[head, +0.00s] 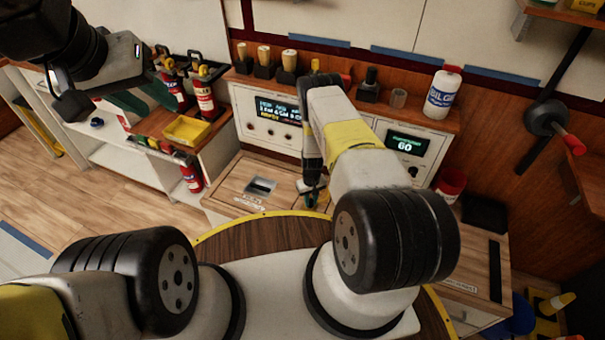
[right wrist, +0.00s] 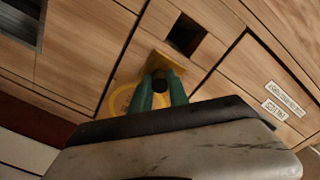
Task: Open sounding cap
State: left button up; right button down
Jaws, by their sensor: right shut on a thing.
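In the right wrist view, a yellow plate (right wrist: 168,63) sits at the fingertips, beside a dark square opening (right wrist: 187,34) in the wooden top. A dark, round knob-like part (right wrist: 159,84) is between the green fingers; I take this and the plate to be the sounding cap. My right gripper (right wrist: 160,91) is shut on it. In the head view my right gripper (head: 312,196) is low over the wooden counter, and the arm hides much of the cap area. My left gripper (head: 146,100) is open and empty at upper left, far from the cap.
A yellow ring (right wrist: 121,99) lies partly behind the fingers. The counter has a recessed metal handle (head: 261,186). A white bottle (head: 442,92) stands on the shelf above the panels.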

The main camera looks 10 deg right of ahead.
aim_at(311, 200)
jog(key=c, duration=1.3)
grip_release()
jog(key=shift+o, duration=0.2)
jog(key=shift+r, duration=0.1)
notch_tip(311, 200, up, 8)
jog(key=shift+f, duration=0.2)
